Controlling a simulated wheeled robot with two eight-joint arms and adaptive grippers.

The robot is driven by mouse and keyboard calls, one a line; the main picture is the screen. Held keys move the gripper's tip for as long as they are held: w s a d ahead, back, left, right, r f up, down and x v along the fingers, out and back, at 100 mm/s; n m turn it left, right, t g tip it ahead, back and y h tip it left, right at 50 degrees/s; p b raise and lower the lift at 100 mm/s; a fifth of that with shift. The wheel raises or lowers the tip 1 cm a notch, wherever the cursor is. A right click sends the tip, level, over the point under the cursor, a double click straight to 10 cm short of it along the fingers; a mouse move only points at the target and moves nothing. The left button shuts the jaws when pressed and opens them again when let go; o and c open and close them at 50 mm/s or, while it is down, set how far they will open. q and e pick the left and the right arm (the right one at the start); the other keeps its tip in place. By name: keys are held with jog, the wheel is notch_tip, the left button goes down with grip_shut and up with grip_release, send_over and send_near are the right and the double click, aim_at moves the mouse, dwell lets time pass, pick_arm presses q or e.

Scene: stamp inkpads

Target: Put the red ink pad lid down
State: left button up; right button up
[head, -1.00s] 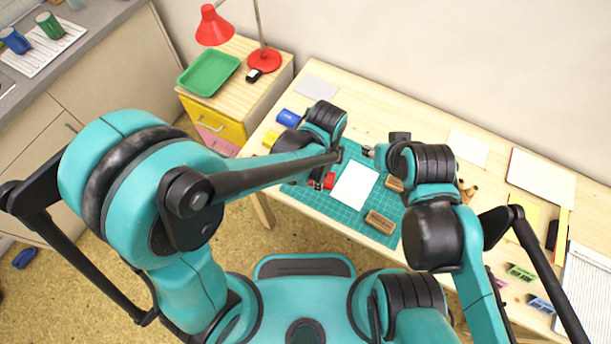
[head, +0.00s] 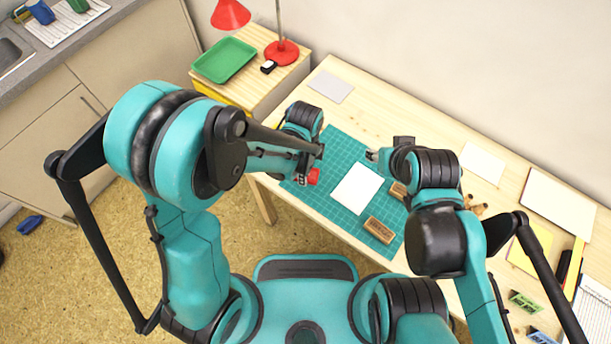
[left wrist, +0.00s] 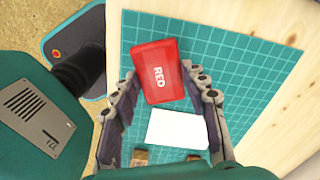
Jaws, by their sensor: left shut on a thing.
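The red ink pad lid (left wrist: 157,70), lettered RED, is between the fingers of my left gripper (left wrist: 160,88) in the left wrist view, slightly tilted in the picture. The gripper is shut on it. In the head view the lid (head: 314,176) shows as a small red patch beside my left gripper (head: 304,178), over the left part of the green cutting mat (head: 345,146). I cannot tell its height above the mat. The pad base is not visible. My right gripper (head: 373,154) is over the mat's right side, and its jaw opening is unclear.
White paper (head: 357,187) lies mid-mat. A wooden stamp (head: 380,230) lies near the mat's front edge, another (head: 398,190) beside my right arm. A drawer unit with a green tray (head: 225,60) and red lamp (head: 282,52) stands left of the table.

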pick_arm(q)
notch_tip(320, 180, down, 4)
jog(key=shift+r+b, duration=0.15)
jog(key=shift+b, duration=0.6)
jog(key=o, duration=0.8)
